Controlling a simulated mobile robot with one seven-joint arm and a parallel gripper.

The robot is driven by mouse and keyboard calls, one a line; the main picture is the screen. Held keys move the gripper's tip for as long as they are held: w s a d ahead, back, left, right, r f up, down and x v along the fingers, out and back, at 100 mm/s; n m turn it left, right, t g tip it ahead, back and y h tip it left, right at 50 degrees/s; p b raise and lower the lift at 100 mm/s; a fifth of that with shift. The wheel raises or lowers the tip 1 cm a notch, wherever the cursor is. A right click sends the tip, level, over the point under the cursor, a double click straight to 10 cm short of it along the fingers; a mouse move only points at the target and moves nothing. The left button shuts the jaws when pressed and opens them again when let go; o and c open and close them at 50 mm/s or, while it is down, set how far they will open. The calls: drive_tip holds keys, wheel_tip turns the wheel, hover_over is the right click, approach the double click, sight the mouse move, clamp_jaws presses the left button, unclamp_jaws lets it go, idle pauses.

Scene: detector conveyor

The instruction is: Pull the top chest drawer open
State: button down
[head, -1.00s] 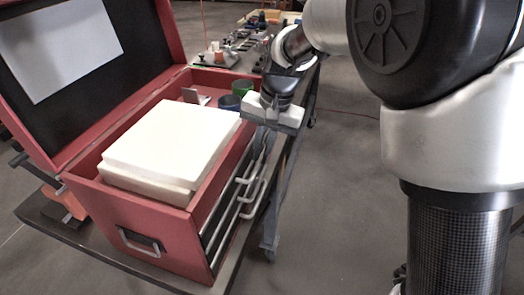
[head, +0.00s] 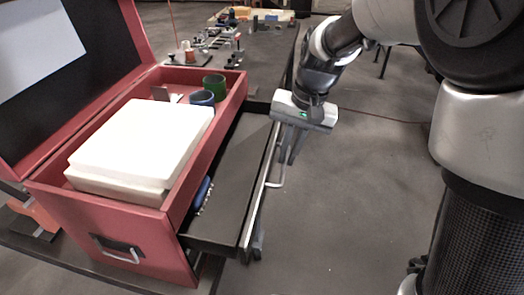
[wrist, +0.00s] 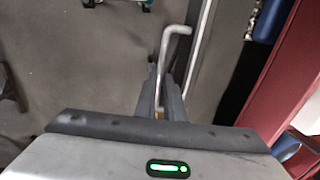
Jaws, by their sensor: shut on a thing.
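The red chest (head: 150,235) stands on a table with its lid up. Its top drawer (head: 232,175) is pulled out to the right and shows a dark tray. My gripper (head: 291,158) is at the drawer's front, fingers pointing down. In the wrist view, the two dark fingers (wrist: 162,90) are closed around the light bar of the drawer handle (wrist: 176,31). The part of the handle between the fingers is mostly hidden.
A blue tool (head: 203,193) lies in the drawer near the chest. Small parts stand on the table behind.

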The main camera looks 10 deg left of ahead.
drive_tip(key=d, duration=0.6)
drive_tip(key=shift+s, duration=0.25)
drive_tip(key=c, duration=1.8)
unclamp_jaws()
drive_tip(key=shift+c, duration=0.2)
drive_tip(key=d+r, duration=0.3)
drive_tip(key=r, duration=1.4)
drive_tip(key=shift+d+p, duration=0.15)
drive_tip(key=shift+p, duration=0.15)
drive_tip(key=shift+s, duration=0.15)
